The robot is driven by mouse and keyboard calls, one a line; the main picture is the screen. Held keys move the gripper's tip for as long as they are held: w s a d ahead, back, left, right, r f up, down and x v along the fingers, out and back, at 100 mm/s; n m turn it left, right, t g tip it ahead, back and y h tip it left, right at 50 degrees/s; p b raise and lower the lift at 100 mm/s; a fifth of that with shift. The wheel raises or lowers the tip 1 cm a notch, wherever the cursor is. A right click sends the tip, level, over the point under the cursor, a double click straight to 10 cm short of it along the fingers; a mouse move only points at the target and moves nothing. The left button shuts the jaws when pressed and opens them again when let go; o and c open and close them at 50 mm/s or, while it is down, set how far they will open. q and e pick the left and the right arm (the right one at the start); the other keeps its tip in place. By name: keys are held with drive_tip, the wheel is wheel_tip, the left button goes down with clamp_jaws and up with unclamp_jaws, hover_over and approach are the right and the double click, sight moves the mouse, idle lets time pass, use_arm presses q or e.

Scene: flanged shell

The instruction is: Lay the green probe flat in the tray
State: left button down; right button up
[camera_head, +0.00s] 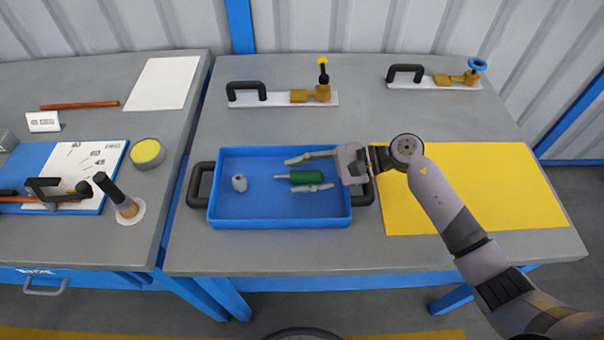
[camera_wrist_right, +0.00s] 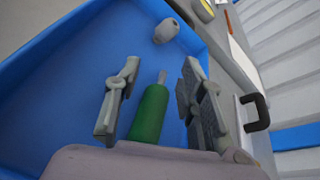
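The green probe (camera_head: 305,177) lies in the blue tray (camera_head: 265,211), right of the tray's middle, with its thin grey tip pointing left. My right gripper (camera_head: 309,174) reaches into the tray from the right, with its two fingers apart on either side of the probe. In the right wrist view the probe (camera_wrist_right: 150,113) sits between the open fingers (camera_wrist_right: 158,100), with gaps on both sides. It looks flat on the tray floor, though its rear end is partly hidden by the gripper's body. My left gripper is not in view.
A small grey piece (camera_head: 239,183) lies in the tray's left part. A yellow mat (camera_head: 500,190) covers the table's right side. Two white plates with black handles and brass valves (camera_head: 312,94) (camera_head: 458,78) stand at the back. The table in front of the tray is clear.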

drive_tip(key=shift+o, duration=1)
drive_tip(key=f, duration=0.1)
drive_tip(key=s+f, duration=0.1)
drive_tip(key=shift+d+f, duration=0.1)
drive_tip(key=shift+f, duration=0.25)
drive_tip(key=shift+w+d+r, duration=0.1)
drive_tip(key=shift+d+r, duration=0.1)
drive_tip(key=shift+d, duration=0.15)
drive_tip(key=v, duration=0.4)
drive_tip(key=r+v, duration=0.1)
drive_tip(key=v, duration=0.2)
drive_tip(key=shift+w+a+r, duration=0.1)
drive_tip(key=shift+w+a, duration=0.1)
drive_tip(key=shift+w, duration=0.2)
drive_tip(key=shift+d+r, duration=0.2)
drive_tip(key=shift+r, duration=0.1)
drive_tip(key=shift+s+r, duration=0.1)
drive_tip(key=shift+r, duration=0.25)
drive_tip(key=shift+d, duration=0.1)
